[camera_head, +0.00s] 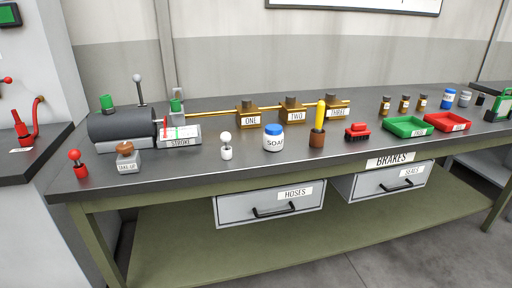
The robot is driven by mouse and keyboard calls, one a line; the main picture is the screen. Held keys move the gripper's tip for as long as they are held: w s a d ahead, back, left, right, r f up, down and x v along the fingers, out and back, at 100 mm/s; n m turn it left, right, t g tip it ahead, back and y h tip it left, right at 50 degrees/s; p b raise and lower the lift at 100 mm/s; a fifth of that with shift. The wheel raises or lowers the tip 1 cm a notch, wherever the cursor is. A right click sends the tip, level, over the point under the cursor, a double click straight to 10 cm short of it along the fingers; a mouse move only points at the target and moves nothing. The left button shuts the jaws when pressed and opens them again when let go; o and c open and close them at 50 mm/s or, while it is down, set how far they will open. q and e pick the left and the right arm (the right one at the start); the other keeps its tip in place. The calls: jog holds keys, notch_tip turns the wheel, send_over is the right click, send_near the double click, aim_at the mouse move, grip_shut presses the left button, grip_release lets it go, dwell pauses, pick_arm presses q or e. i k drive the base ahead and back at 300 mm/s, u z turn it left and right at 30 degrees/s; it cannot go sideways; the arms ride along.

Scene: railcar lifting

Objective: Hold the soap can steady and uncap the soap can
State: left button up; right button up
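The soap can (273,140) is a white can with a dark "SOAP" label. It stands upright near the front edge of the dark workbench (200,176), about the middle of the view. Its blue cap (272,129) sits on top of the can. Neither of my grippers shows in the head view, and nothing touches the can.
A white-knobbed post (226,146) stands left of the can, and a yellow-handled tool (319,124) right of it. Brown labelled blocks (292,112) on a brass pipe are behind. Drawers (268,204) stick out below. A red brush (357,132) and green tray (408,127) lie further right.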

aim_at(271, 143)
jog(key=u, duration=0.45)
jog(key=k, duration=1)
jog(key=z, duration=0.65)
jog(key=i, duration=1.75)
jog(key=u, duration=0.65)
